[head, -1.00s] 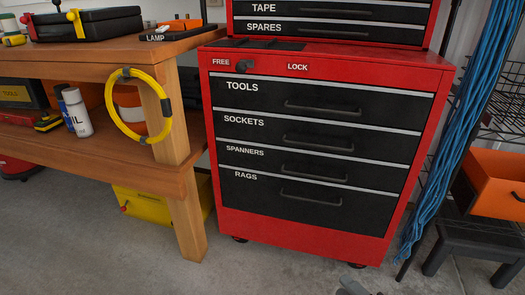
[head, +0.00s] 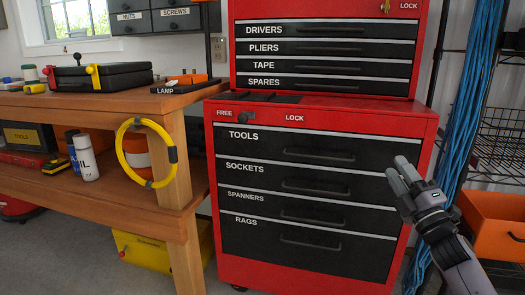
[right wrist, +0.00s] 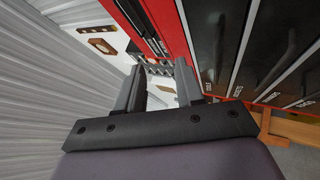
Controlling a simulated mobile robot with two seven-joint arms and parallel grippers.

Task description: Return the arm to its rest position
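My right gripper (head: 397,172) is raised at the right of the head view, in front of the red tool cabinet's (head: 424,135) right side. Its arm comes up from the lower right corner. In the right wrist view its two fingers (right wrist: 159,88) stand apart with nothing between them. My left arm and gripper do not show in either view.
Blue cables (head: 470,115) and an orange bin (head: 492,222) are close to the right arm. A wooden workbench (head: 185,125) with a yellow hose ring (head: 124,160) stands left. The cabinet drawers look shut. A wire shelf (head: 500,135) stands behind the cables.

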